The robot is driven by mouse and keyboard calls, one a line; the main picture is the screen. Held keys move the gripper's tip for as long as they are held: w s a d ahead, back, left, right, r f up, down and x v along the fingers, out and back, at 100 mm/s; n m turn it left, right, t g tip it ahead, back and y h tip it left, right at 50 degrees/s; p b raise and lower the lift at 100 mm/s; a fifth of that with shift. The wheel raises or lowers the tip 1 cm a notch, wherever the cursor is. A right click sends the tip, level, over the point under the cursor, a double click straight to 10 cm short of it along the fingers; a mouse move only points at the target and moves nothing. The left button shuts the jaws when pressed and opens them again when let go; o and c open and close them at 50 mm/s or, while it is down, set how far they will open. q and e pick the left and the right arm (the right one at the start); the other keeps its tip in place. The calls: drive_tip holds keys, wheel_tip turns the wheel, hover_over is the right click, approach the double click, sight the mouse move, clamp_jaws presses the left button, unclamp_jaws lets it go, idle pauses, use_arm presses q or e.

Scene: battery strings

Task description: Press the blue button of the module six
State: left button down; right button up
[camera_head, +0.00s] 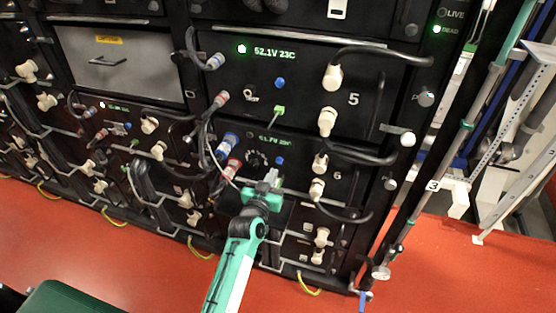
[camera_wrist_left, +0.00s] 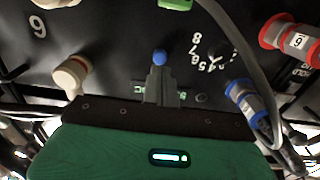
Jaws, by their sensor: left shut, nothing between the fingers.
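Module six (camera_head: 298,152) is the black unit marked 6, below the unit marked 5, in the head view. Its small blue button (camera_head: 280,160) sits right of a round dial. In the left wrist view the blue button (camera_wrist_left: 159,57) shows just beyond the fingertips. My left gripper (camera_head: 272,174) is shut and empty in front of module six, its tips just below the button. The left wrist view shows the shut fingers (camera_wrist_left: 160,72) lined up with the button; I cannot tell whether they touch it. My right gripper is not in view.
A dial (camera_wrist_left: 215,55) and a blue cable plug (camera_wrist_left: 243,95) lie right of the fingers. A cream plug (camera_wrist_left: 72,72) is at left. Looping cables hang beside the module. Unit five's blue button (camera_head: 280,83) is above. The red floor (camera_head: 120,255) in front is open.

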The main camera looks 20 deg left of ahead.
use_arm(q)
drive_tip(key=shift+s+a+p, duration=0.1)
drive_tip(key=shift+s+p, duration=0.65)
drive_tip(key=shift+s, duration=1.15)
